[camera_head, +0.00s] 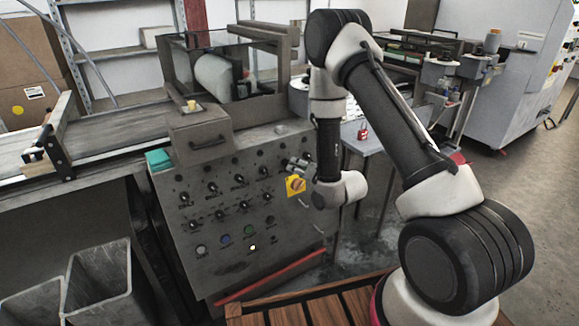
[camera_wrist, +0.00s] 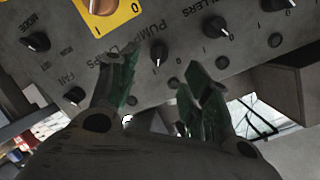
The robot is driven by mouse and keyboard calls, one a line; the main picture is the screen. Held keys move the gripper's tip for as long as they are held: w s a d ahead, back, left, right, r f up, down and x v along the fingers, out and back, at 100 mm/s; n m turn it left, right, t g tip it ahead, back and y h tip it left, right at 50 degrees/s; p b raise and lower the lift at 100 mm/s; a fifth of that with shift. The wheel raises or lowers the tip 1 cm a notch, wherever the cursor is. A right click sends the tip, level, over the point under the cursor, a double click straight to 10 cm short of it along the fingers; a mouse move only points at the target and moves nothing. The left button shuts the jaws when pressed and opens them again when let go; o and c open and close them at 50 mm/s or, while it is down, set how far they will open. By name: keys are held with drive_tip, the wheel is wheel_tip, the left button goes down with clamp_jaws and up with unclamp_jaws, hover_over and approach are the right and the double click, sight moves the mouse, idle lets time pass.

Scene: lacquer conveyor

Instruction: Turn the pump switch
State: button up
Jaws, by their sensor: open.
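The grey control panel (camera_head: 225,215) fills the left middle of the head view and carries rows of black knobs. In the wrist view, a black knob (camera_wrist: 159,53) sits beside the "PUMP" lettering, with 0 and 1 marks near it; its pointer runs roughly up and down in the picture. I cannot single it out in the head view. My gripper (camera_head: 294,164) is at the panel's upper right side. In the wrist view, my gripper (camera_wrist: 158,82) is open and empty, its two green-padded fingers apart, with the pump knob showing between and beyond the tips. Contact cannot be seen.
A yellow plate with a rotary switch (camera_head: 296,185) sits just below my gripper, also in the wrist view (camera_wrist: 122,14). Other black knobs (camera_wrist: 217,27) flank the pump knob. A wooden slatted surface (camera_head: 300,312) lies below the panel. Grey bins (camera_head: 98,285) stand at lower left.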

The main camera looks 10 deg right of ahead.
sight(287, 163)
drive_tip(key=x, duration=0.7)
drive_tip(key=shift+w+f, duration=0.2)
drive_tip(key=c, duration=1)
